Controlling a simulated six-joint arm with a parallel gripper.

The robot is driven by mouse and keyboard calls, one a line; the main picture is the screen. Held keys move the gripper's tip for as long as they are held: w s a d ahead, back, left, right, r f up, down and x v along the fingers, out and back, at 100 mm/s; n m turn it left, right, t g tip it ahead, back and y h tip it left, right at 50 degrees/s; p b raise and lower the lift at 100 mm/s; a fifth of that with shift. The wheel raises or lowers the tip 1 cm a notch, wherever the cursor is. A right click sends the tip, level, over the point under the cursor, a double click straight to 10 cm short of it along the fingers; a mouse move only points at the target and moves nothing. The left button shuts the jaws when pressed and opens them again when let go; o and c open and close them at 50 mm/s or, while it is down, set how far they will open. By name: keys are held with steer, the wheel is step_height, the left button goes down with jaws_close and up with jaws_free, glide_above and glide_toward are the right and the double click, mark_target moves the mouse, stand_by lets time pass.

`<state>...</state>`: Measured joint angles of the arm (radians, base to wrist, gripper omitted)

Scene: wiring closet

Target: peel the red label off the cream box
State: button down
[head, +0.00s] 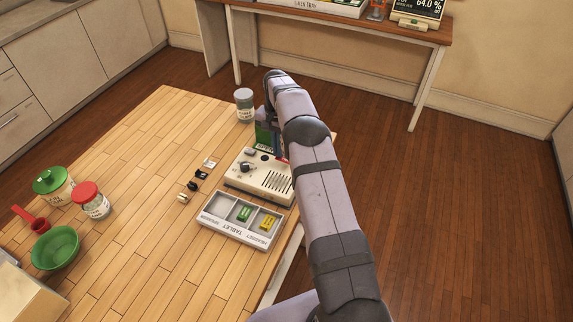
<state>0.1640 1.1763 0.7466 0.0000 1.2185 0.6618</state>
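The cream box (240,183) lies on the wooden table, with a dark knob, a small dark part and a slotted grille on its top face. A small patch of red (284,160) shows at its far right edge, beside my arm; I cannot tell whether it is the red label. My gripper (277,155) points down at the far edge of the box, close to the red patch. My own arm covers part of it, and its fingertips are too small and hidden to show whether they are open or hold anything.
A sorting tray (207,218) with a green and a yellow piece lies just in front of the box. Small connectors (193,186) lie left of it. A grey-lidded jar (244,105) and a green box (262,134) stand behind. Jars and a green bowl (55,247) stand left.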

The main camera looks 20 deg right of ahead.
steer(key=shift+r, duration=0.1)
steer(key=shift+r+p, duration=1.7)
steer(key=shift+r, duration=0.75)
